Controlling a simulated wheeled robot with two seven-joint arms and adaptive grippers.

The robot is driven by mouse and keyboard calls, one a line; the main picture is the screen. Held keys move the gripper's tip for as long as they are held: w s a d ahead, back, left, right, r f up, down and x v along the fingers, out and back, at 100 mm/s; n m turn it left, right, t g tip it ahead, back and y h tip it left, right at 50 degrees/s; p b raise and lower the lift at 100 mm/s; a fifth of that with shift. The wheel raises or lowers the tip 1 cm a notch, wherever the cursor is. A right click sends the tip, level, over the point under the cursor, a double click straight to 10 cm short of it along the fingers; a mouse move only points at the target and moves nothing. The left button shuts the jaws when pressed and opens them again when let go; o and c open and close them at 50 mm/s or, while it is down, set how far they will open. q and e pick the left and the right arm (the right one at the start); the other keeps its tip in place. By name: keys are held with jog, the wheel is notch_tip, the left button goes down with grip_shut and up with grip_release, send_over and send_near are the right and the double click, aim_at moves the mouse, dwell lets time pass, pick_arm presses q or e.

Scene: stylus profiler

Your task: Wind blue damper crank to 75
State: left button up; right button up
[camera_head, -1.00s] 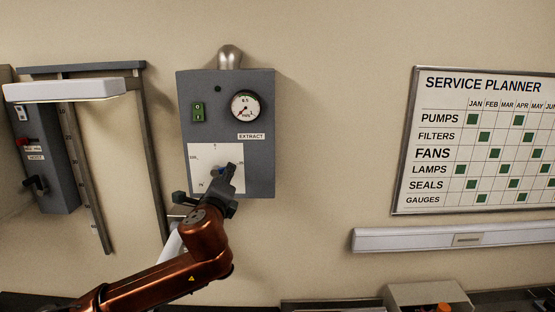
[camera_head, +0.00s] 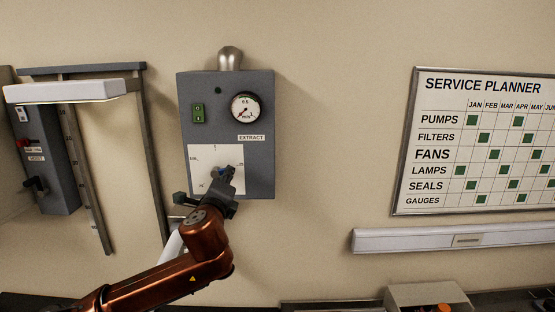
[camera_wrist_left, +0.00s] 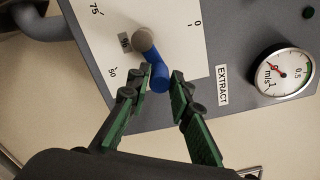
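The blue damper crank (camera_head: 227,172) is on the white dial plate (camera_head: 205,164) of a grey wall box. In the left wrist view its blue handle (camera_wrist_left: 158,74) sticks out from a grey round hub (camera_wrist_left: 144,40) and points down, between the 50 and 0 marks. My left gripper (camera_wrist_left: 159,88) has its two green-and-black fingers apart, one on each side of the handle's end, with gaps showing. In the head view my left gripper (camera_head: 222,183) covers the lower part of the plate. My right gripper is out of view.
A service planner board (camera_head: 480,140) hangs at the right. The wall between is bare.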

pick_arm(q)
jog(key=shift+c, duration=1.1)
jog(key=shift+o, duration=1.4)
jog(key=a+f, duration=0.5)
jog(key=f, duration=0.1)
jog(key=a+r, duration=0.4)
jog(key=a, duration=0.2)
jog(key=shift+a+r, duration=0.15)
jog(key=shift+a, duration=0.1)
jog(key=shift+o, duration=0.8)
jog(key=shift+s, duration=0.1)
jog(key=o, duration=0.3)
jog(key=shift+d, duration=0.1)
